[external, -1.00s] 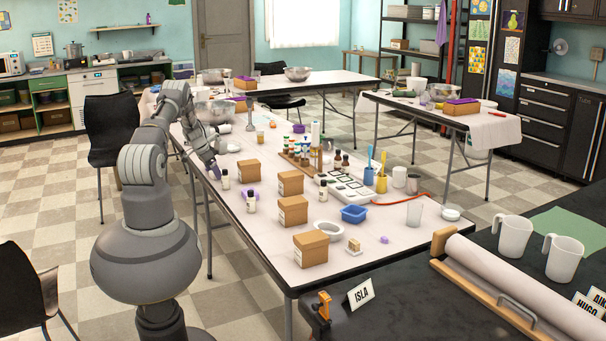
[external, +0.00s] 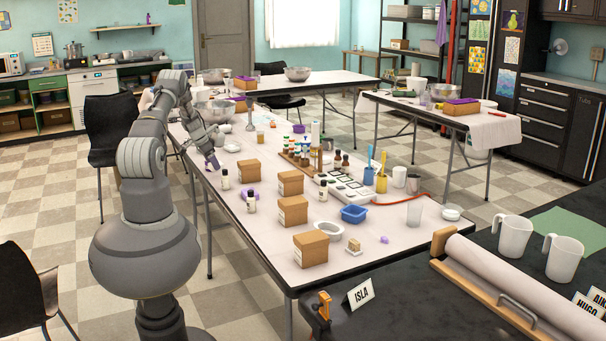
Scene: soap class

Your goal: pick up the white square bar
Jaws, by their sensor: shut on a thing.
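My gripper (external: 213,166) is over the near left edge of the long white table (external: 225,200), behind the nearest brown box. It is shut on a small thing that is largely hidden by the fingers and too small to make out. I cannot tell in this view whether the held thing is the white square bar. I cannot clearly pick out a separate white square bar elsewhere. A small cream and tan block (external: 354,245) stands near the front end of the table.
Brown boxes (external: 311,249), dark-capped bottles (external: 251,201), a white ring-shaped dish (external: 328,229) and a blue tub (external: 354,214) stand on the table. A metal bowl (external: 214,111) stands behind my gripper.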

